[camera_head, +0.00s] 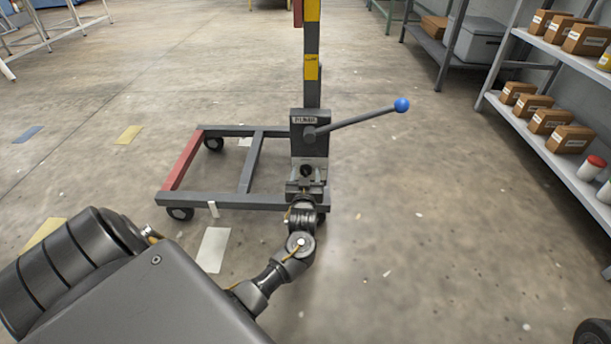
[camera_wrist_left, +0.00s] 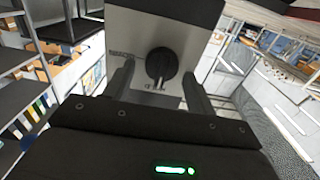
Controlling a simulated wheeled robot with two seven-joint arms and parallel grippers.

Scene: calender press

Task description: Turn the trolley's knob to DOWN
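The trolley (camera_head: 252,201) has a grey and red wheeled frame and an upright mast. On the mast is a grey box with a lever (camera_head: 352,119) ending in a blue ball. The round black knob (camera_wrist_left: 161,64) is on a grey face in the left wrist view, with small markings below it and to its left that I cannot read clearly. My left gripper (camera_head: 305,183) is in front of the mast's lower box. In the wrist view its fingers (camera_wrist_left: 160,84) are apart, one on each side of the knob, with gaps between. My right gripper is not in view.
A shelf (camera_head: 540,119) with several brown boxes stands at the right. A grey bin (camera_head: 474,40) is on another shelf at the back. The floor right of the trolley is clear, with only a few small scraps.

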